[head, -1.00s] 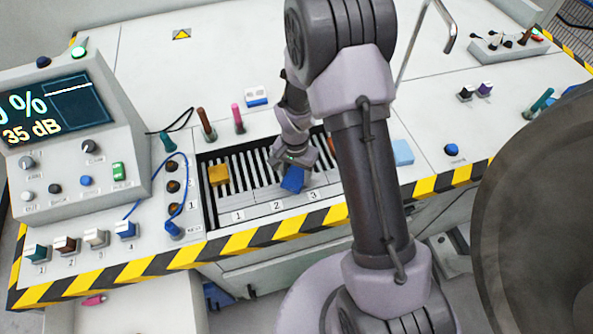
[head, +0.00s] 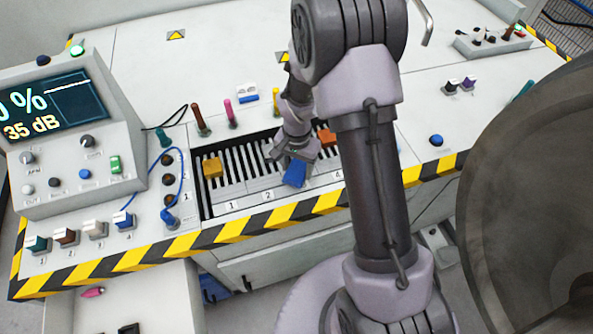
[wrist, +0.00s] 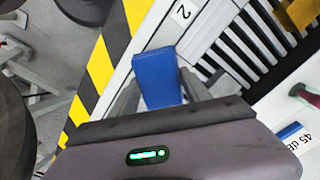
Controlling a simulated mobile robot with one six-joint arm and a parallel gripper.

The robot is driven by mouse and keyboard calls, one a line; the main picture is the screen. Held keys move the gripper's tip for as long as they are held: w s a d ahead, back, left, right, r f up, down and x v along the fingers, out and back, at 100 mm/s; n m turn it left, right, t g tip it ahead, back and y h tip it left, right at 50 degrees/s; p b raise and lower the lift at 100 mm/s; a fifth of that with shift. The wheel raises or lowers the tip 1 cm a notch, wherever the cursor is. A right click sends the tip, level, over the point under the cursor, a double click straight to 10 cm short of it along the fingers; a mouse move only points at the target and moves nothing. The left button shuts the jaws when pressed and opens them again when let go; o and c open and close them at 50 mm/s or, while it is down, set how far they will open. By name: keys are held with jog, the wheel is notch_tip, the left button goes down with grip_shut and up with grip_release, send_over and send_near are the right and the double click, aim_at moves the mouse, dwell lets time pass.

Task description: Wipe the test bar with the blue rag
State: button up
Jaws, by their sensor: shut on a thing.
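My gripper (head: 291,158) is shut on a blue piece (head: 294,173), low over the front of the striped, slotted panel (head: 240,186), near labels 2 and 4. In the wrist view the blue piece (wrist: 157,77) sticks out between the two fingers. It looks smooth and block-like there; I cannot tell whether it is the folded rag. Whether it touches the panel is unclear. No part is plainly marked as the test bar; the panel has pale bars between dark slots.
A yellow block (head: 212,168) and an orange block (head: 326,137) sit on the panel. Upright pegs (head: 201,121) stand behind it. A console with a screen (head: 55,105) is at left. A large dark round body (head: 530,200) fills the right. Striped edging (head: 180,246) borders the front.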

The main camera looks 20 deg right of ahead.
jog(key=shift+r+p, duration=1.55)
jog(key=shift+r, duration=1.05)
